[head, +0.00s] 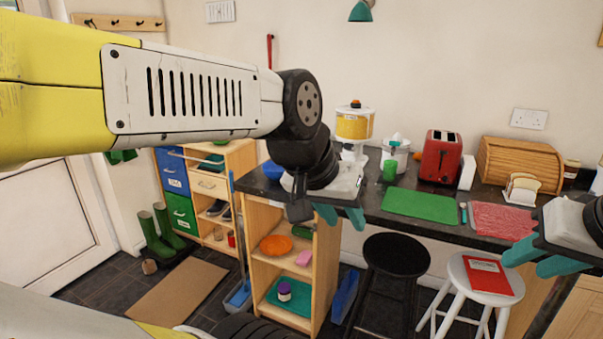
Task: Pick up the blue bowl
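A blue object that looks like the blue bowl (272,170) sits at the left end of the dark counter (400,214). It is mostly hidden behind my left wrist, so its full shape does not show. My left gripper (340,216) is in front of the counter, to the right of the blue bowl, with its teal fingers apart and nothing seen between them. My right gripper (538,260) is at the right edge of the view, in front of the counter's right part. Its teal fingers are apart and look empty.
A juicer (354,126), green board (420,204), red toaster (441,157) and wooden bread bin (521,165) stand on the counter. A black stool (396,254) and white stool (457,270) stand in front. An open shelf (322,268) is below the counter's left end.

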